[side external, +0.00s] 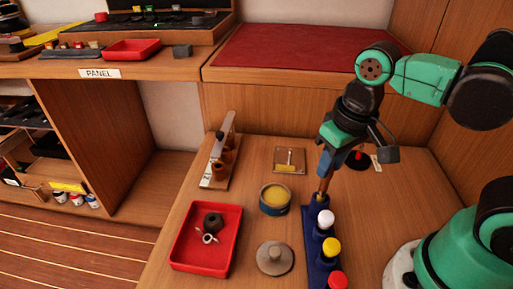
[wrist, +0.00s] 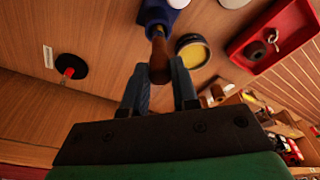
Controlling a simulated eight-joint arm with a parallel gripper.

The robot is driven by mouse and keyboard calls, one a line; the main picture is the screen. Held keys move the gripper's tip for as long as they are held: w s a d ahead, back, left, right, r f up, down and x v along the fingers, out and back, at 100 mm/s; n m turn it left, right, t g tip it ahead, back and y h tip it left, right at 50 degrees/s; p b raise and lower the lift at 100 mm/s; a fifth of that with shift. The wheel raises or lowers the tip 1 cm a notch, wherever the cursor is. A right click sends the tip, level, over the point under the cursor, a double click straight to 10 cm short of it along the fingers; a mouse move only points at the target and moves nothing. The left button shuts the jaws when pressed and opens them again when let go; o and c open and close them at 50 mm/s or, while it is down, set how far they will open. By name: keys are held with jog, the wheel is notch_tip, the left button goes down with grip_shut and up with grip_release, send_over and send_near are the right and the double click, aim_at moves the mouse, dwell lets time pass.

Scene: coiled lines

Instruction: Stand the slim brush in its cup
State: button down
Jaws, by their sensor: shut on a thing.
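The slim brush (side external: 325,186) is brown and hangs nearly upright, slightly tilted, below my gripper (side external: 330,163). My gripper is shut on its upper part. The brush's lower end meets the far end of a dark blue holder (side external: 312,240); I cannot tell how deep it sits in the opening there. In the wrist view the brush (wrist: 158,58) lies between the two fingers of my gripper (wrist: 160,82), and its far end reaches the blue holder (wrist: 160,14). White, yellow and red round tops stand along the holder in the side view.
A yellow-filled round tin (side external: 275,198) stands left of the holder, with a grey knobbed lid (side external: 275,258) nearer. A red tray (side external: 206,240) holds a dark ring and a small pale part. A wooden rack (side external: 220,160) and a small board (side external: 290,160) stand behind.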

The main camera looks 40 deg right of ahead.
aim_at(325, 190)
jog(key=shift+f, duration=1.75)
jog(key=c, duration=0.6)
grip_release()
jog(key=shift+r, duration=3)
jog(key=shift+s+r, duration=0.15)
jog(key=shift+r, duration=0.75)
jog(key=shift+s+r, duration=0.2)
jog(key=shift+r, duration=0.75)
jog(key=shift+s+r, duration=0.15)
jog(key=shift+r, duration=0.75)
